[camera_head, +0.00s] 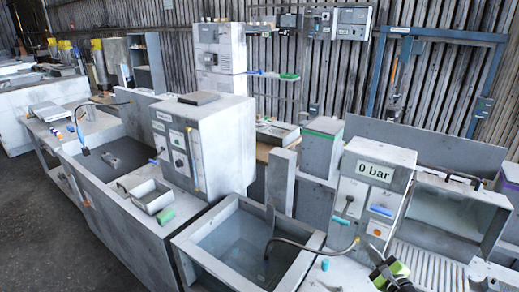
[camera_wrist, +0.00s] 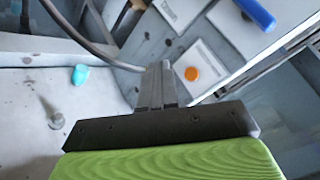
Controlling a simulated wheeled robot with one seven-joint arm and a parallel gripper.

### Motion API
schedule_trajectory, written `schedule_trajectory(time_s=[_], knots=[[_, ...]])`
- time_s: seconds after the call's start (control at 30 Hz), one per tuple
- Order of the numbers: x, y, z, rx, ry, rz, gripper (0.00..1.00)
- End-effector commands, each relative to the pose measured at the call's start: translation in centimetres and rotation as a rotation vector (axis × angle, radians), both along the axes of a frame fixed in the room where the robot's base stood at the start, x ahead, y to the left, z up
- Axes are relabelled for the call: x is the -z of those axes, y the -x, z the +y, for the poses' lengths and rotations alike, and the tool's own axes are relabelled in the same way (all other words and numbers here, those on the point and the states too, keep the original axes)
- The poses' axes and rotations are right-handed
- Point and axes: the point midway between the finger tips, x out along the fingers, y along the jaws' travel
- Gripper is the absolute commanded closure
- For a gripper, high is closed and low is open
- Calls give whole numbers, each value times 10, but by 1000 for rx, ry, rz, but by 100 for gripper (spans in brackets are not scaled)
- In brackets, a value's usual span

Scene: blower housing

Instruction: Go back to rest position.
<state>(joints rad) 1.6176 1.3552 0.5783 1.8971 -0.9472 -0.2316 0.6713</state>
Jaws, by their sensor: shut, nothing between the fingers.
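My gripper (camera_head: 376,256) is at the lower right of the head view, in front of the control box with the "0 bar" display (camera_head: 374,172). In the wrist view my gripper (camera_wrist: 160,68) shows its two grey fingers together, with nothing between them. They stand out from a dark crosspiece above a green part of my gripper. The fingertips appear close to the panel face in the wrist view, near an orange button (camera_wrist: 192,73); I cannot tell whether they touch it.
A blue handle (camera_wrist: 262,14) sits on the panel. A curved grey hose (camera_wrist: 95,48) and a teal cap (camera_wrist: 79,75) are beside my gripper. A water-filled tank (camera_head: 240,243) stands left of the box, and an open chamber (camera_head: 455,212) stands right.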

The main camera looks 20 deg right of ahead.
Motion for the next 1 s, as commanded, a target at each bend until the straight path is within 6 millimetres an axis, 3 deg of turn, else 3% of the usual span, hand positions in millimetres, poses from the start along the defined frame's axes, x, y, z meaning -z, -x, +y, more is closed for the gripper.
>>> schedule_trajectory(time_s=[0.07,0.13,0.27,0.3,0.43,0.57,0.7,0.9,1.0], knots=[[-3,-5,8,-34,26,16,100],[-9,-19,34,-138,107,68,100],[-24,-42,118,-467,388,235,100],[-27,-43,144,-570,483,289,100],[-43,-30,212,-856,790,437,100],[-68,-2,262,-1074,1089,558,100],[-104,41,301,-1225,1389,652,100],[-154,122,336,-1311,1742,701,100],[-168,166,344,-1322,1861,680,100]])
